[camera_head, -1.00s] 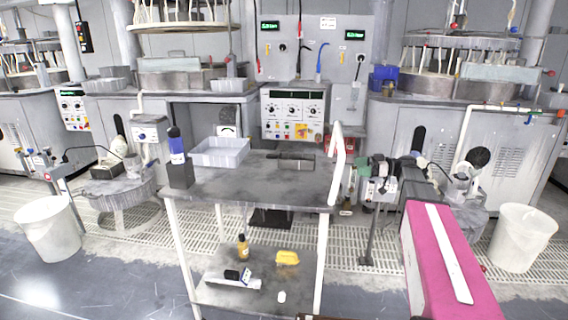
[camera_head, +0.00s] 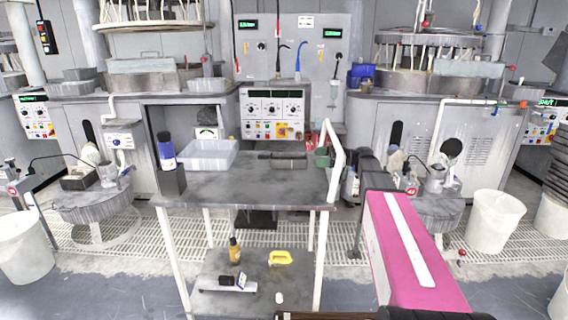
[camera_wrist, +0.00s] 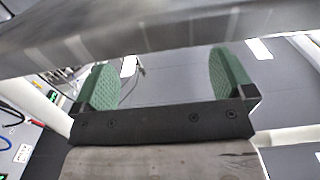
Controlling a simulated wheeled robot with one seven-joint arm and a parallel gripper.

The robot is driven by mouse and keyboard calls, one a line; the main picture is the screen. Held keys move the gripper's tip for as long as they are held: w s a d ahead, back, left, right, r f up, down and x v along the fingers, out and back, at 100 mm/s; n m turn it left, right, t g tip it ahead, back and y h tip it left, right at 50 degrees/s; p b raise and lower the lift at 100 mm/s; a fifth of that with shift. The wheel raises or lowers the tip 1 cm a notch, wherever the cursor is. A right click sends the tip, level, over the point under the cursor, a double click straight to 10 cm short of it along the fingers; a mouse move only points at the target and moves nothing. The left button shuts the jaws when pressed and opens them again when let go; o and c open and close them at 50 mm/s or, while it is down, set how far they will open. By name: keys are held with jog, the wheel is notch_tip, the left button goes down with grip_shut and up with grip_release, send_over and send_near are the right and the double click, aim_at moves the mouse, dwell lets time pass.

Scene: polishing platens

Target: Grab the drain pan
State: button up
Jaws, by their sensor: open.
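A light grey, open rectangular tray (camera_head: 208,155), the only pan-like thing on the cart, sits at the back left of the cart's top (camera_head: 240,185). I take it to be the drain pan. My gripper's green pads (camera_head: 322,157) show in the head view by the white handle at the cart's right end, well to the right of the tray and partly hidden. In the wrist view my gripper (camera_wrist: 160,85) has its two green pads wide apart with nothing between them. A blurred grey surface crosses the top of that view close by. The tray does not show there.
A dark bottle in a holder (camera_head: 168,160) stands left of the tray. A dark grey object (camera_head: 285,160) lies right of it. The white handle (camera_head: 333,160) rises at the cart's right end. The lower shelf holds a yellow item (camera_head: 280,258) and a bottle (camera_head: 234,250).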

aim_at(305, 156)
jog(key=shift+a+f, duration=0.15)
jog(key=shift+a, duration=3.05)
jog(key=c, duration=0.9)
